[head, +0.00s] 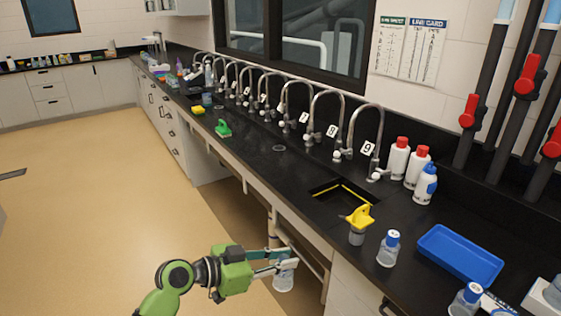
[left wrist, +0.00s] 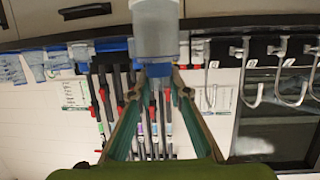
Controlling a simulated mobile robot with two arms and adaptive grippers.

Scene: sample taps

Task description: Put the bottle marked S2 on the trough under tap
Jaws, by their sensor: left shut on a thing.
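My left gripper (head: 284,257) is shut on a clear bottle (head: 284,277). It holds the bottle out in front of the counter's edge, over the floor side. In the left wrist view the bottle (left wrist: 156,28) sits between the fingertips (left wrist: 157,75), and that picture is upside down. No mark can be read on it. A row of curved taps (head: 325,120) stands along the back of the black counter, some with number cards such as 8 and 9. A dark recess with yellow edging (head: 343,192) lies in the counter near tap 9. My right gripper is not in view.
A blue-capped bottle (head: 388,250), a yellow-topped container (head: 357,226), another bottle (head: 467,300) and a blue tray (head: 460,254) stand on the near counter. White bottles (head: 398,158) stand right of tap 9. The counter left of the recess is mostly clear.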

